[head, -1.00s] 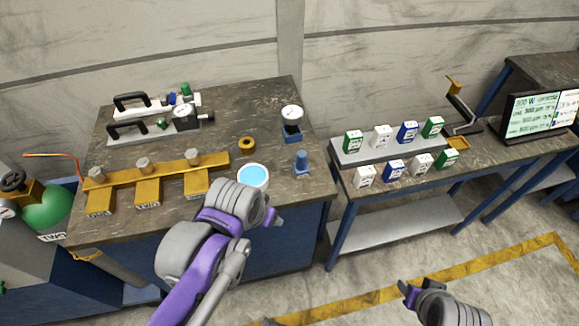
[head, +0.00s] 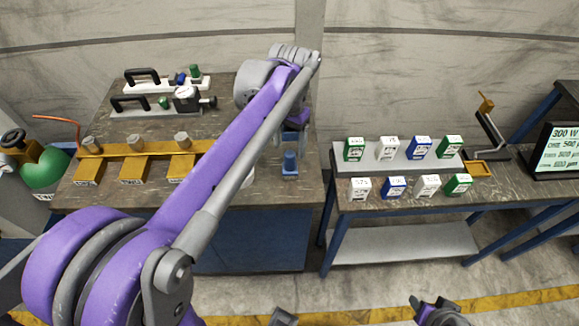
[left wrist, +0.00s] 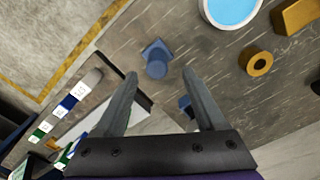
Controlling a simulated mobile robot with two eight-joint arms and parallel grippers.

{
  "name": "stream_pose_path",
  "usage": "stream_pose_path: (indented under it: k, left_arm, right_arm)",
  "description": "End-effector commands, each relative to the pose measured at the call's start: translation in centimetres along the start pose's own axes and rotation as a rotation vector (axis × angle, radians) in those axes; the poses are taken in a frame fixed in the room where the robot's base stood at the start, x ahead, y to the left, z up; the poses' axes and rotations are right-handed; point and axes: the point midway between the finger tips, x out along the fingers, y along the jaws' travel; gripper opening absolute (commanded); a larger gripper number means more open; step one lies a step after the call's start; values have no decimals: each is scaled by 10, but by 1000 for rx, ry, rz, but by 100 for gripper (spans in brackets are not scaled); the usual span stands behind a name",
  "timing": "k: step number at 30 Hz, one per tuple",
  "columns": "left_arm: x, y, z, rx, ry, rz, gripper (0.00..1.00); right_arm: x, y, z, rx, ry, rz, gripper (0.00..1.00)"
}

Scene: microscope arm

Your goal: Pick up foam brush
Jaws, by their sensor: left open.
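I cannot make out a foam brush for certain in either view. My left gripper (left wrist: 160,74) is open and empty in the left wrist view, its two fingers spread. A blue peg-like piece on a square base (left wrist: 156,62) shows between and just past the fingertips, not gripped; it also stands near the dark table's right edge in the head view (head: 290,163). In the head view my left arm reaches across the table and hides much of its right part, including the fingertips. My right gripper (head: 428,306) is low at the right, apart from everything.
A white bowl of blue liquid (left wrist: 232,10) and a yellow ring (left wrist: 258,62) lie near the left gripper. Yellow blocks under a bar (head: 133,165) stand at left. Several small boxes (head: 428,184) and a bent stand (head: 488,128) occupy the right bench.

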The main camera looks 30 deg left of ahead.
Motion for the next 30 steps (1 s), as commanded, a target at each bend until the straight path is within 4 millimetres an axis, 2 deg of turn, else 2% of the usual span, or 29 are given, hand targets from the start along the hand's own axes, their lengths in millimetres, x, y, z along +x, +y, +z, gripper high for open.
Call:
stream_pose_path:
  k: [5,12,21,23,30]
  left_arm:
    - [15,1,2,1,1,0,72]
    - [50,3,5,1,1,0,72]
    - [55,3,5,0,1,0,72]
    - [55,3,5,0,1,0,65]
    - [55,3,5,0,1,0,21]
  right_arm:
    - [1,0,0,0,0,0,50]
    - [3,0,2,0,-1,0,50]
    - [3,0,2,0,-1,0,50]
    - [3,0,2,0,-1,0,50]
    - [3,0,2,0,-1,0,50]
